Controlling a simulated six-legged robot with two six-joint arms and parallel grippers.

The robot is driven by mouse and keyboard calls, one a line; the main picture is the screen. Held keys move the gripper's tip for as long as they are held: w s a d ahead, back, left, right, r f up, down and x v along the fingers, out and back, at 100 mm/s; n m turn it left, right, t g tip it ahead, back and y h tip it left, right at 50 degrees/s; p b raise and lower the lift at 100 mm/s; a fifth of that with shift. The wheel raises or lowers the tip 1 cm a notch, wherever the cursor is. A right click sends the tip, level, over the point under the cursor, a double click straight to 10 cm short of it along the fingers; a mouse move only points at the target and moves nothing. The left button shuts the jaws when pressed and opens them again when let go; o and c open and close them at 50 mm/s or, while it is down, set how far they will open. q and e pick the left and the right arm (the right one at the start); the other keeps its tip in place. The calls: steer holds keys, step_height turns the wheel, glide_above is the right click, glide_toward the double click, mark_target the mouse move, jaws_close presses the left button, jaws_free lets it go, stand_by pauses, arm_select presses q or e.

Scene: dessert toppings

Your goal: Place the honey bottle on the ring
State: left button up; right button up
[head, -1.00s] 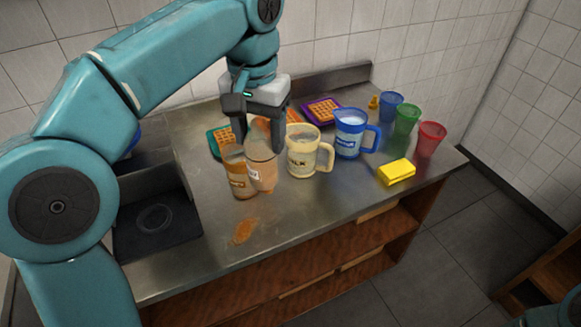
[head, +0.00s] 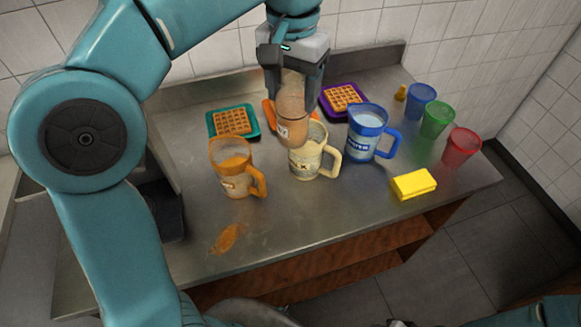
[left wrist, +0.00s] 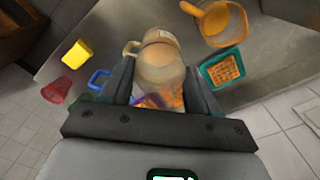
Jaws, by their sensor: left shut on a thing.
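My left gripper (head: 293,88) is shut on a brown, see-through bottle (head: 291,118) with a white label, which I take to be the honey bottle. The bottle is held above the counter, roughly upright, and overlaps the cream mug in the head view. In the left wrist view the bottle (left wrist: 161,65) sits between the fingers. An orange-brown smear (head: 228,238) lies on the bare counter at the front left; I cannot tell whether this is the ring. My right gripper is not in view.
An orange jug (head: 232,170), cream mug (head: 309,158) and blue jug (head: 368,122) stand mid-counter. Waffles lie on teal (head: 256,128) and purple (head: 324,99) plates. Cups and a yellow block (head: 413,184) are at right. The front counter is mostly clear.

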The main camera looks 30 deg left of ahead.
mark_target(292, 126)
arm_select(q)
steer(key=f, duration=0.2)
steer(key=f+b, duration=0.1)
steer(key=shift+s+d+f, duration=0.1)
steer(key=shift+s+d, duration=0.15)
steer(key=shift+s, duration=0.1)
steer(key=f, duration=0.2)
steer(key=w+f, duration=0.1)
steer(key=f, duration=0.1)
steer(key=a+f, duration=0.1)
steer(key=shift+w+f+b, duration=0.2)
steer(key=shift+f+b, duration=0.15)
steer(key=shift+f, duration=0.05)
step_height(292, 126, down, 11)
steer(key=s+b, duration=0.1)
steer(key=shift+d+f, duration=0.15)
steer(key=shift+d, duration=0.15)
steer(key=o, duration=1.3)
steer(key=shift+o, duration=1.4)
steer(key=shift+w+f, duration=0.1)
steer(key=shift+w, duration=0.1)
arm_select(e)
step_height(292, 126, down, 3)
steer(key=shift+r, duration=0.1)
